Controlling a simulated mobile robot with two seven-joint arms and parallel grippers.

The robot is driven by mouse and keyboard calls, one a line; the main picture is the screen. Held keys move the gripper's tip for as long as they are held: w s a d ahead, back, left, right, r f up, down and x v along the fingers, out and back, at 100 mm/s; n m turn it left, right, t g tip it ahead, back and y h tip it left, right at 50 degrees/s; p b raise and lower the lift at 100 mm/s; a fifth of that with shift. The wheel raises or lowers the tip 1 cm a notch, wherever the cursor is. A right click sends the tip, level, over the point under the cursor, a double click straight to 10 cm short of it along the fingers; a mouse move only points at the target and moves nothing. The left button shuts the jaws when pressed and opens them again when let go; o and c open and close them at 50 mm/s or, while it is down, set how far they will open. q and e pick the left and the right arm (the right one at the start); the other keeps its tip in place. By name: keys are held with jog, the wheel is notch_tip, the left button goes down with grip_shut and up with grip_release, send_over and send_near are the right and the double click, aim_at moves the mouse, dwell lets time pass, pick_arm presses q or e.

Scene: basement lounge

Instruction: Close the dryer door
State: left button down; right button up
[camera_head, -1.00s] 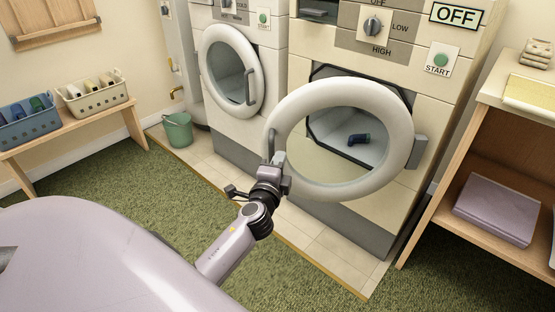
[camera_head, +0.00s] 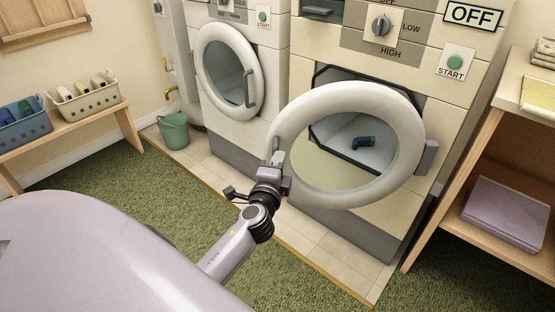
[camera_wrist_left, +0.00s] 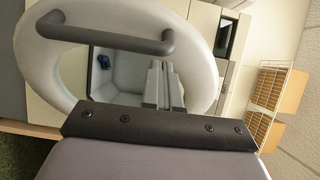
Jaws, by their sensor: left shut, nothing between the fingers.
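The dryer door (camera_head: 402,165) is a thick white ring around clear glass. It stands ajar, hinged at the right, its left side swung out from the dryer (camera_head: 460,100). Its grey handle (camera_head: 270,148) is on the left rim. My left gripper (camera_head: 279,158) is shut and empty at that rim, beside the handle; I cannot tell if it touches the door. My right gripper is out of view.
A dark blue cloth (camera_head: 362,142) lies inside the drum. The washer (camera_head: 240,120), its door shut, stands left of the dryer. A wooden shelf (camera_head: 450,205) stands close on the right. A green bucket (camera_head: 173,133) is at the far left. Green carpet lies in front.

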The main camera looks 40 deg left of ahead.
pick_arm(q)
jog(key=shift+w+a, duration=0.1)
jog(key=shift+a, duration=0.1)
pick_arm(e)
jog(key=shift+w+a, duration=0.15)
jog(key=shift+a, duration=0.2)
